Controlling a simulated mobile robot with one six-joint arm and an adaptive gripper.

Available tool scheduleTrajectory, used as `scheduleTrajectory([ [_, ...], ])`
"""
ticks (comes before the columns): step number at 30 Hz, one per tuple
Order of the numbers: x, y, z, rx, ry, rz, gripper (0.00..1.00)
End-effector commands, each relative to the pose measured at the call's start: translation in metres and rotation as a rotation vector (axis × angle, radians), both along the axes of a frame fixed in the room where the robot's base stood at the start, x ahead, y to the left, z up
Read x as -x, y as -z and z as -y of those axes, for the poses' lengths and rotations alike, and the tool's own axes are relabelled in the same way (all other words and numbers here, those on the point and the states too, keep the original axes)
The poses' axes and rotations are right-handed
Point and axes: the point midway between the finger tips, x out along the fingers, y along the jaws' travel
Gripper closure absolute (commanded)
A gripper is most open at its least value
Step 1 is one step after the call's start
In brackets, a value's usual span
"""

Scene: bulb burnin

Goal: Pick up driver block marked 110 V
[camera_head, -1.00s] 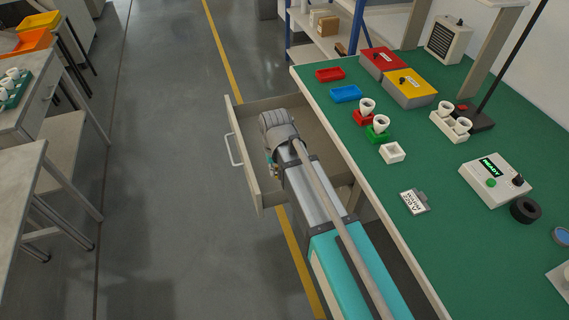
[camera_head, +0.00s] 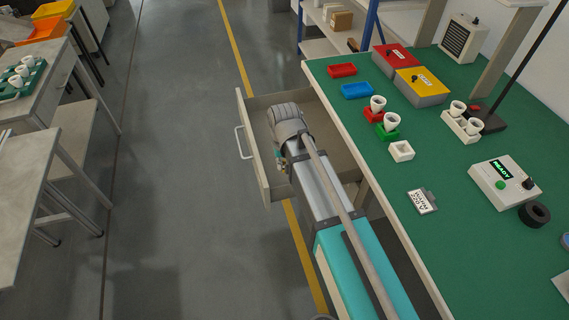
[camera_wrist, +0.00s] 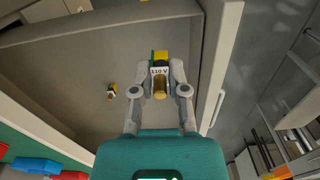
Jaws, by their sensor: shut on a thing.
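The driver block marked 110 V (camera_wrist: 159,71) shows in the wrist view. It is yellow and dark green with a white label and a brass-coloured end. My gripper (camera_wrist: 159,80) is shut on it, one finger on each side. Behind them is the inside of the open drawer (camera_wrist: 60,65); whether the block touches the drawer floor I cannot tell.
The drawer's walls stand close around my gripper. The green bench top (camera_head: 440,150) beside it holds a red tray (camera_head: 342,70), a blue tray (camera_head: 357,90), bulbs in small sockets, a label card (camera_head: 422,201) and a tester reading READY (camera_head: 503,182).

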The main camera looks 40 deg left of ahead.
Motion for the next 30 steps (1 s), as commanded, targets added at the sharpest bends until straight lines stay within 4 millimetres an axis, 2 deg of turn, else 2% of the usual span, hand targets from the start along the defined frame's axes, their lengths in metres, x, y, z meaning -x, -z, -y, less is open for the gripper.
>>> scheduleTrajectory([
  [21, 0.000, -0.033, 0.000, 0.000, 0.000, 0.000, 0.98],
  [30, 0.000, -0.041, 0.000, 0.000, 0.000, 0.000, 0.98],
])
